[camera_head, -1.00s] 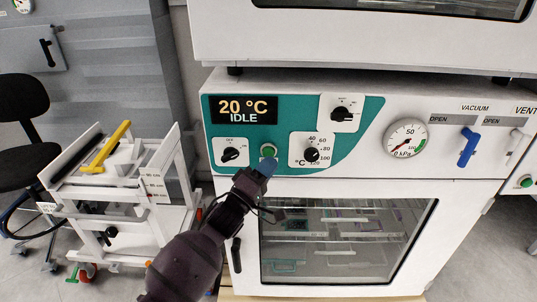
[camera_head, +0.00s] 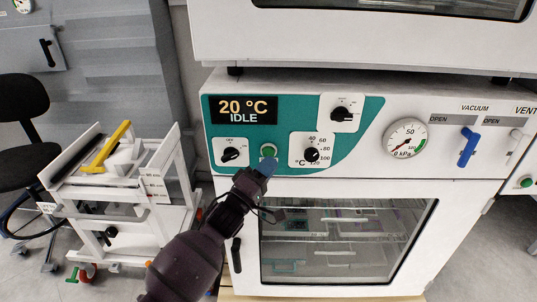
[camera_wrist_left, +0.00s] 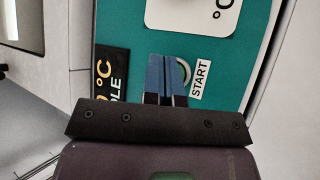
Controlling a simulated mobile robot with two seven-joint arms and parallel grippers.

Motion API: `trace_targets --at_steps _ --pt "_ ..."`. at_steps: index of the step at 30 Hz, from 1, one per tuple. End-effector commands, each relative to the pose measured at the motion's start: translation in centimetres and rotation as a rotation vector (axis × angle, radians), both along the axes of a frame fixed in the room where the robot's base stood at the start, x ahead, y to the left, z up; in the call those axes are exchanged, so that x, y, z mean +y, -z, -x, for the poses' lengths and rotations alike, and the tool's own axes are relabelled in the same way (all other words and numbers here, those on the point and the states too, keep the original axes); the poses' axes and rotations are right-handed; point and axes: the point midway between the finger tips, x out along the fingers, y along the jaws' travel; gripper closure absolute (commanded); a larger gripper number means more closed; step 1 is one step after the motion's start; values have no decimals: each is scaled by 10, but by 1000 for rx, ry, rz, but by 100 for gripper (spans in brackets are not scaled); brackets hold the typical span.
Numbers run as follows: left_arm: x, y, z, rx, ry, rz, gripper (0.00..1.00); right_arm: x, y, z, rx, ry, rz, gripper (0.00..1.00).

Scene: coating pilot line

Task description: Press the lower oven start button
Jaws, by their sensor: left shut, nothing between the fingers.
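The lower oven's teal panel (camera_head: 290,112) has a display (camera_head: 243,109) reading 20 °C IDLE. The green round start button (camera_head: 268,150) sits low on the panel between two black knobs. My left gripper (camera_head: 264,166) is shut and empty, its blue fingertips just below the button in the head view. In the left wrist view the shut fingers (camera_wrist_left: 167,75) partly cover the button (camera_wrist_left: 184,73), beside the START label (camera_wrist_left: 200,80). I cannot tell whether the tips touch it. My right gripper is not in view.
The oven's glass door (camera_head: 345,240) is closed below the panel. A pressure gauge (camera_head: 405,138) and a blue vacuum lever (camera_head: 468,147) are to the right. A white cart (camera_head: 125,190) with a yellow handle stands at left, by a black chair (camera_head: 22,110).

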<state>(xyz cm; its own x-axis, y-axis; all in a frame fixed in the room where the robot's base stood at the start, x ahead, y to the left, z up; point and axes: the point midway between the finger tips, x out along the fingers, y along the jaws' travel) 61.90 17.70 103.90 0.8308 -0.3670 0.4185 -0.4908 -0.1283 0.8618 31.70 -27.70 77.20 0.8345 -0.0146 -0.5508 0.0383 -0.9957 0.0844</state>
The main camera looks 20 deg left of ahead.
Motion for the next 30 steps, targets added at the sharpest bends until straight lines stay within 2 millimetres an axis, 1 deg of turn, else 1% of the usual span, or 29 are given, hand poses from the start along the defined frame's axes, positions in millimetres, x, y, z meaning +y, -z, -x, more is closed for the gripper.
trace_targets --at_steps 6,12,30 --pt "2 -1 -6 -1 1 0 100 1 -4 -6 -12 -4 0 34" --pt "2 0 -8 0 0 -1 100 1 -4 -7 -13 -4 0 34" --pt "3 0 -11 0 0 0 100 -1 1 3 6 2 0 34"
